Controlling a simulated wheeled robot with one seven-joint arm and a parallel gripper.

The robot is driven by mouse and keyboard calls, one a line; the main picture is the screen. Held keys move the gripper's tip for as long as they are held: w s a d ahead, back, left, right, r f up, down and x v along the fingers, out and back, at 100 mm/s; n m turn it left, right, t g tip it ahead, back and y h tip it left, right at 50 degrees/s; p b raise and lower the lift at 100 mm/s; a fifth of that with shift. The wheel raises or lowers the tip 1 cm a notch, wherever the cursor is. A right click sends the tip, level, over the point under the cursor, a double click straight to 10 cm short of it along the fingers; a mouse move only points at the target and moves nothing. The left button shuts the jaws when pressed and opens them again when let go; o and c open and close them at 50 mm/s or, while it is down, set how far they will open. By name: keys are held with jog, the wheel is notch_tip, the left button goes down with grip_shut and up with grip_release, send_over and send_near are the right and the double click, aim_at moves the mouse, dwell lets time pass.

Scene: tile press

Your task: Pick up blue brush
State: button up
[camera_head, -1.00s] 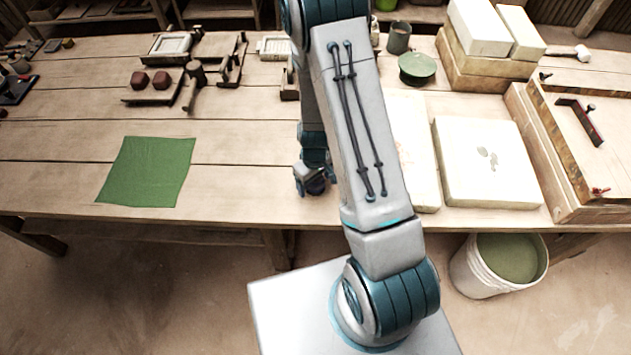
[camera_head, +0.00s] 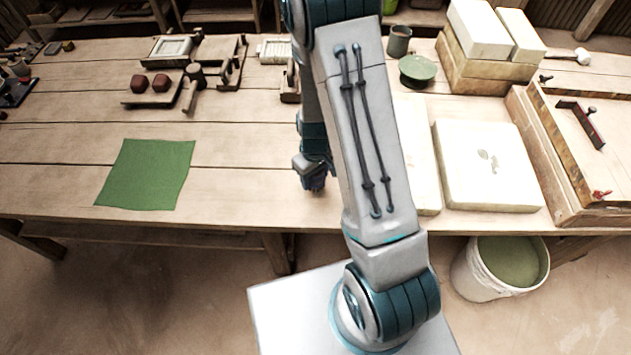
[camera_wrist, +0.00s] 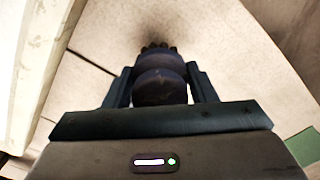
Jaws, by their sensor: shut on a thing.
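In the wrist view my gripper (camera_wrist: 161,88) is shut on a dark blue, rounded thing, the blue brush (camera_wrist: 161,80), with one finger on each side of it. Short dark tips show at its far end, against the pale tabletop. Whether the brush touches the table cannot be told. In the head view my gripper (camera_head: 314,183) is at the table's front part, left of my forearm. It is small and dark there, and the brush cannot be made out clearly.
A green cloth (camera_head: 147,174) lies flat on the table (camera_head: 240,190) to the left. A white slab (camera_head: 487,165) lies to the right, with a wooden frame (camera_head: 565,145) beyond it. A bucket (camera_head: 500,267) stands on the floor. Tools line the back.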

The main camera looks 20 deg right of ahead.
jog(key=s+d+r+b, duration=0.1)
jog(key=s+r+b, duration=0.6)
jog(key=s+b, duration=0.4)
jog(key=shift+s+d+b, duration=0.25)
jog(key=shift+b, duration=0.7)
jog(key=o, duration=0.4)
jog(key=c, duration=0.3)
